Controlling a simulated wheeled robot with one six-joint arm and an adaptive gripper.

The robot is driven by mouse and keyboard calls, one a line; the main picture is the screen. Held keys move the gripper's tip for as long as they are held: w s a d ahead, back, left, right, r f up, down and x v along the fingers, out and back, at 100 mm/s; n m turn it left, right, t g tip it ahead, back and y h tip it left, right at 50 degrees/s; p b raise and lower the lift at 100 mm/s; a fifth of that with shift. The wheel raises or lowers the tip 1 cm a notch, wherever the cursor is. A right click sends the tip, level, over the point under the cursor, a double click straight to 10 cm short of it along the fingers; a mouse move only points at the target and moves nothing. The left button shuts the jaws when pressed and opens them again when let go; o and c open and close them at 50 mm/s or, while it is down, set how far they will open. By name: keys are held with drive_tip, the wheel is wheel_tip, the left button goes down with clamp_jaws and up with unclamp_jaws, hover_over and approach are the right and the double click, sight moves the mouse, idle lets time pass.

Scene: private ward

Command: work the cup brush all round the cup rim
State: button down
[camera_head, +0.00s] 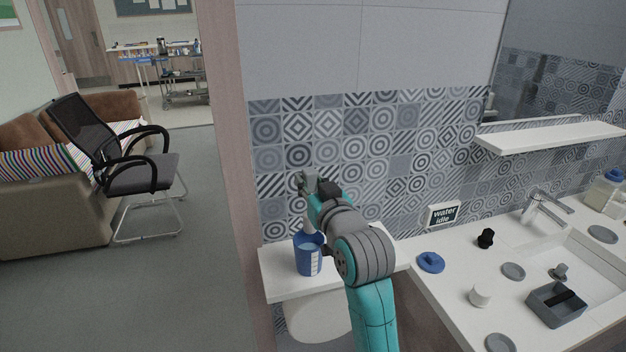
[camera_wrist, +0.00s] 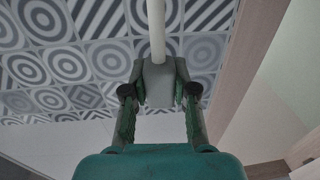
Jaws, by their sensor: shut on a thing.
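My gripper (camera_head: 308,184) is above the white ledge by the tiled wall. In the wrist view my gripper (camera_wrist: 160,88) is shut on a grey block-shaped handle (camera_wrist: 158,82), from which a white stem (camera_wrist: 157,30) runs out of the picture's top. In the head view a pale piece of this brush (camera_head: 308,224) shows below my gripper, just over the blue cup (camera_head: 309,258). The blue cup stands upright on the ledge and has a white label. I cannot tell whether the brush touches its rim. The wrist view does not show the cup.
The white ledge (camera_head: 276,268) is narrow. To the right is a counter with a blue piece on a disc (camera_head: 431,262), a black knob (camera_head: 486,238), a small white piece (camera_head: 480,295), a grey box (camera_head: 556,305) and a tap (camera_head: 545,205). A "water idle" sign (camera_head: 443,214) stands behind.

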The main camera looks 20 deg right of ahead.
drive_tip(key=shift+r, duration=3)
drive_tip(key=shift+s, duration=0.1)
